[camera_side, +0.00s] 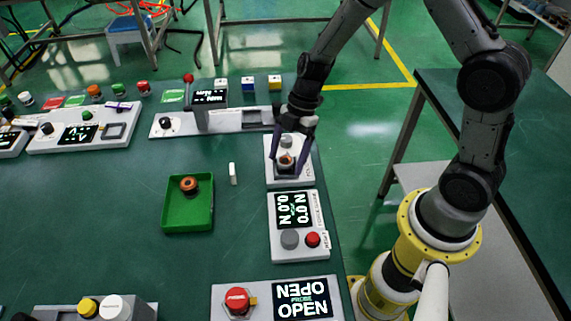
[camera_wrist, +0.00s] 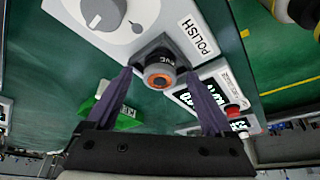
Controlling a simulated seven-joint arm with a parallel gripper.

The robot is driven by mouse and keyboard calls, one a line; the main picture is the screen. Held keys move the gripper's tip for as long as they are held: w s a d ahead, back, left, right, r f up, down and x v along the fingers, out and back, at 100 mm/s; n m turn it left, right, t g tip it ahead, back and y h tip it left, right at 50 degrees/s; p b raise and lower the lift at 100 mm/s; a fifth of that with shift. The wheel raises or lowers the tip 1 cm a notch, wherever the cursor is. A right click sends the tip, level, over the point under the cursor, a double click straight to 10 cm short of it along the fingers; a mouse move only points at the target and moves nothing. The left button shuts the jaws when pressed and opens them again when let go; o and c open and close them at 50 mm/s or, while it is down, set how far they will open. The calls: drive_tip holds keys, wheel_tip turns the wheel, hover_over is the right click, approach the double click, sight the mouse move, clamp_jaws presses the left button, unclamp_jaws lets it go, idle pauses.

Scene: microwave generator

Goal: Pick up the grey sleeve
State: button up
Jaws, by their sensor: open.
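A short grey sleeve (camera_wrist: 159,69) with an orange ring at its open end sits in a dark holder on the white POLISH unit (camera_wrist: 150,20). In the side view the sleeve (camera_side: 286,160) shows small between my fingers, on the white unit (camera_side: 290,182) near the table's right edge. My gripper (camera_side: 289,157) is open and points down over it, one finger on each side. In the wrist view the fingers of my gripper (camera_wrist: 158,74) flank the sleeve with gaps on both sides. The sleeve's lower part is hidden in the holder.
A green tray (camera_side: 188,218) holding an orange-brown ring-like part (camera_side: 189,185) is left of my gripper. A small white block (camera_side: 232,173) stands between. A display panel (camera_side: 293,210) with grey and red knobs adjoins the POLISH unit. Table left of the tray is clear.

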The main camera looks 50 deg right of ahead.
drive_tip(key=shift+c, duration=0.2)
clamp_jaws()
drive_tip(key=shift+r, duration=0.15)
drive_tip(key=shift+w+r, duration=0.1)
drive_tip(key=shift+r, duration=0.55)
drive_tip(key=s+d+r, duration=0.2)
drive_tip(key=s+r, duration=0.9)
drive_tip(key=s, duration=0.3)
drive_tip(key=shift+r, duration=0.25)
